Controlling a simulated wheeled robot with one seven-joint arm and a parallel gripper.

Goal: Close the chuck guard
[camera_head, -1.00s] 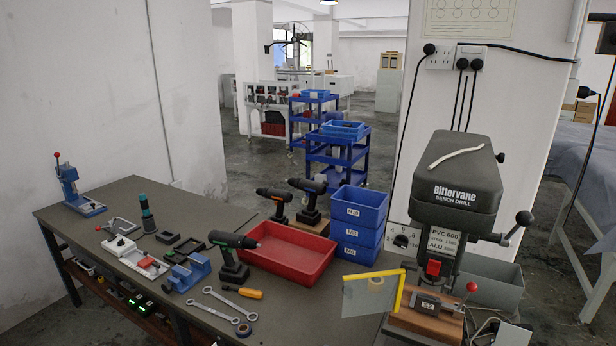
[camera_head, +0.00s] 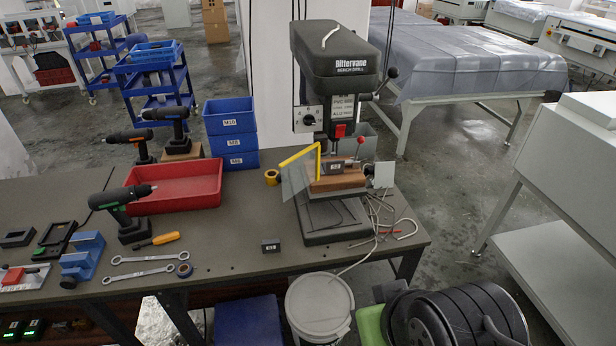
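The bench drill (camera_head: 341,62) stands at the right end of the workbench, with a dark grey head labelled Bittervane. The chuck guard (camera_head: 296,176) is a clear panel with a yellow frame (camera_head: 300,157). It is swung out to the left of the drill's chuck area, so it stands open. The chuck itself is hard to make out. My gripper is not in view.
Blue bins (camera_head: 231,133) and a red tray (camera_head: 178,188) stand left of the drill. Wrenches (camera_head: 139,275) lie near the bench's front edge. A white bucket (camera_head: 319,306) and a black drum-shaped item (camera_head: 460,318) stand on the floor in front. Cables hang at the bench's right end.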

